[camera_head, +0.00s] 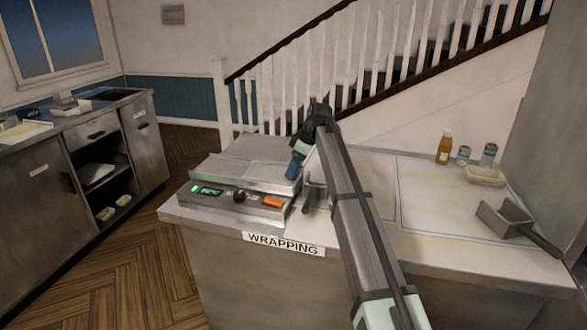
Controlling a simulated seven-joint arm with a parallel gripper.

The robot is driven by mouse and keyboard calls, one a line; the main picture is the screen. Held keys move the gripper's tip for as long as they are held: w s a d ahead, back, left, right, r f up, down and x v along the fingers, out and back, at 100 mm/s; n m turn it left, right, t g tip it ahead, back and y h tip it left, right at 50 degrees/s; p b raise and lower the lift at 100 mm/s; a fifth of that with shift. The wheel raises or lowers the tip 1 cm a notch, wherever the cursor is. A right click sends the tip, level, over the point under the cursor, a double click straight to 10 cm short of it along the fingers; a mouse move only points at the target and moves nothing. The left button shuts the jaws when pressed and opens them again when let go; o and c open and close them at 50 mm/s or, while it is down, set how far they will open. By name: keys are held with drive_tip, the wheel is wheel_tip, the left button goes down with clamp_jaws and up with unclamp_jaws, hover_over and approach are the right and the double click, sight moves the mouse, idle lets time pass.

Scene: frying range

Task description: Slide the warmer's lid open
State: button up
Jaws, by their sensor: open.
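The warmer (225,203) is a low metal box at the left end of the wrapping counter. Its front panel has a lit green display (207,191), a dark knob (240,196) and an orange switch (273,201). A flat pale lid (245,171) lies across its top. My gripper (296,168) is open and points down at the right end of the warmer's top. A blue part of it shows there. My arm hides some of the counter to the right, and I cannot tell whether the fingers touch the lid.
On the counter (420,245) to the right stand a sauce bottle (445,146), two shakers (488,154), a small tray (485,176) and a scoop (510,219). A steel unit with shelves (100,160) stands at the left. Stair railings (400,50) rise behind the counter.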

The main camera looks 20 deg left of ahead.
drive_tip(key=shift+a+f, duration=0.3)
drive_tip(key=shift+f, duration=0.35)
